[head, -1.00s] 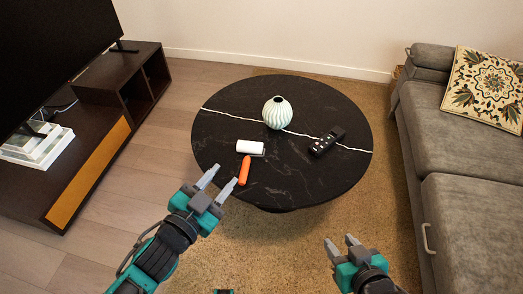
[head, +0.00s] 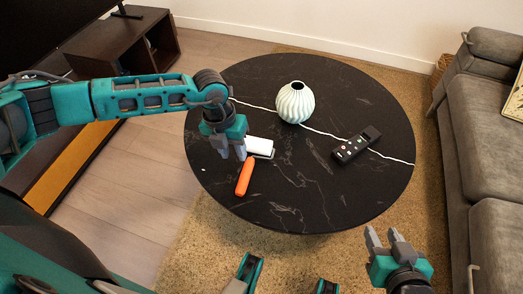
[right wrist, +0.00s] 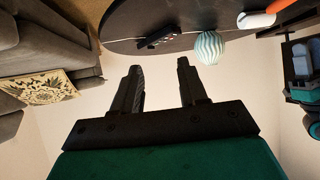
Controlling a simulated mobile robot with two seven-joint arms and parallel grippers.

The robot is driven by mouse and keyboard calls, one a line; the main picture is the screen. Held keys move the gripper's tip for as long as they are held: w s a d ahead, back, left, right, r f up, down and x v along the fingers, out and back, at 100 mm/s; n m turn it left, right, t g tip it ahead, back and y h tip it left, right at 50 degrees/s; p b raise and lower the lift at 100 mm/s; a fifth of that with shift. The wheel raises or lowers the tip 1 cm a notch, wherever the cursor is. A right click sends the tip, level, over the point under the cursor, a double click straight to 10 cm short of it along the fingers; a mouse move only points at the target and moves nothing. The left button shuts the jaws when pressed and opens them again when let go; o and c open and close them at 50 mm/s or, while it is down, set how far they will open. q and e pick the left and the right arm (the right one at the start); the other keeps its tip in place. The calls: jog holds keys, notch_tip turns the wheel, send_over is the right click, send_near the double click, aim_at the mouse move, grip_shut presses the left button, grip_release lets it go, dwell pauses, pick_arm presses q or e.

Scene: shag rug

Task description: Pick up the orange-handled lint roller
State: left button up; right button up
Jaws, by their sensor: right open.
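The lint roller lies on the black round table, with an orange handle (head: 244,178) toward the near edge and a white roller head (head: 260,146) behind it. It also shows at the top right of the right wrist view, where its white head (right wrist: 256,20) is clear. My left gripper (head: 232,154) points down over the table, its open fingers just left of the white head and beyond the handle. Its height above the table is hard to judge. My right gripper (head: 384,240) is open and empty, beyond the table's near right edge; its fingers (right wrist: 158,75) show in the right wrist view.
On the table (head: 320,205) stand a ribbed pale vase (head: 295,103) behind the roller and a black remote (head: 356,144) to the right. A grey sofa (head: 480,140) is at the right, a dark TV cabinet (head: 125,45) at the left. The table's near right part is bare.

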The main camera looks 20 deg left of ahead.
pick_arm(q)
jog(key=b, duration=0.2)
send_over(244, 176)
jog(key=f, duration=0.4)
jog(key=a+f, duration=0.1)
jog(key=f, duration=0.1)
jog(key=shift+s, duration=0.35)
jog(key=shift+d+f, duration=0.1)
jog(key=shift+f, duration=0.5)
jog(key=f, duration=0.1)
jog(key=f+b, duration=0.2)
jog(key=shift+w+d+f, duration=0.2)
jog(key=shift+w+f, duration=0.15)
jog(key=shift+d+f+b, duration=0.1)
jog(key=shift+f+b, duration=0.2)
jog(key=shift+f, duration=0.2)
jog(key=c, duration=0.7)
pick_arm(e)
jog(key=f, duration=0.1)
jog(key=a+f, duration=0.1)
jog(key=shift+w+a+f, duration=0.1)
jog(key=shift+a+f, duration=0.1)
jog(key=shift+f, duration=0.1)
pick_arm(q)
grip_shut()
jog(key=shift+r, duration=0.2)
